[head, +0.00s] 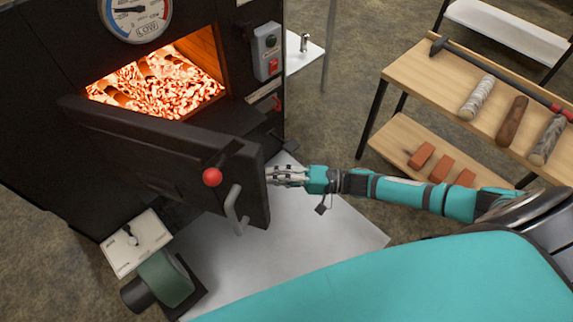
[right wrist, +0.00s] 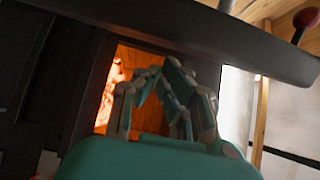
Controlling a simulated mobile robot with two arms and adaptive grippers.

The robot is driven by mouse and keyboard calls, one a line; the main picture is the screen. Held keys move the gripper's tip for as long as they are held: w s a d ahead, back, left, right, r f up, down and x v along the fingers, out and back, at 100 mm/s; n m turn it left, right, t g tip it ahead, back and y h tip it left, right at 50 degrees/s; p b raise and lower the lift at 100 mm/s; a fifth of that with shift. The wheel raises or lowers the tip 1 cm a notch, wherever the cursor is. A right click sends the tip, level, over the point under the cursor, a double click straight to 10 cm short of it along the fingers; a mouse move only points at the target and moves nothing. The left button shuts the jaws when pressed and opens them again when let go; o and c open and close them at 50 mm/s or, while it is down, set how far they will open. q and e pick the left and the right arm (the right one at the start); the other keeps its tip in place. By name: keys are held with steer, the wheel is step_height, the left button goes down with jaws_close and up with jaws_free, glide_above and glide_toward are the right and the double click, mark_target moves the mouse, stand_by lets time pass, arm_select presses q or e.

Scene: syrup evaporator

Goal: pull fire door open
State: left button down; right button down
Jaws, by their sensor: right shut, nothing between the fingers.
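The black fire door (head: 170,160) stands partly open, swung out from the evaporator, with glowing embers (head: 160,85) showing in the firebox behind it. A bent metal handle (head: 236,210) and a red-knobbed latch lever (head: 212,177) are on its outer face. My right gripper (head: 270,176) is at the door's free edge, with its fingers shut and empty. In the right wrist view the shut fingers (right wrist: 160,75) are in front of the firebox opening, and the door (right wrist: 200,30) crosses the top of the picture. I cannot tell whether the fingers touch the door. My left gripper is not in view.
A wooden bench (head: 440,85) at the right holds several logs and a red-and-black tool, with bricks (head: 438,170) on its lower shelf. A green blower (head: 165,278) stands at the lower left.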

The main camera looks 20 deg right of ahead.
steer(key=shift+s+a, duration=0.3)
steer(key=s+a+m+t+h+p, duration=0.2)
steer(key=s+a, duration=0.7)
steer(key=a, duration=0.5)
steer(key=s+a+m+t+h+p, duration=0.2)
steer(key=s+a+t, duration=0.1)
steer(key=s+a, duration=0.7)
steer(key=shift+a+m+h, duration=0.3)
steer(key=shift+a+h, duration=0.1)
steer(key=shift+a, duration=2)
steer(key=shift+d, duration=0.15)
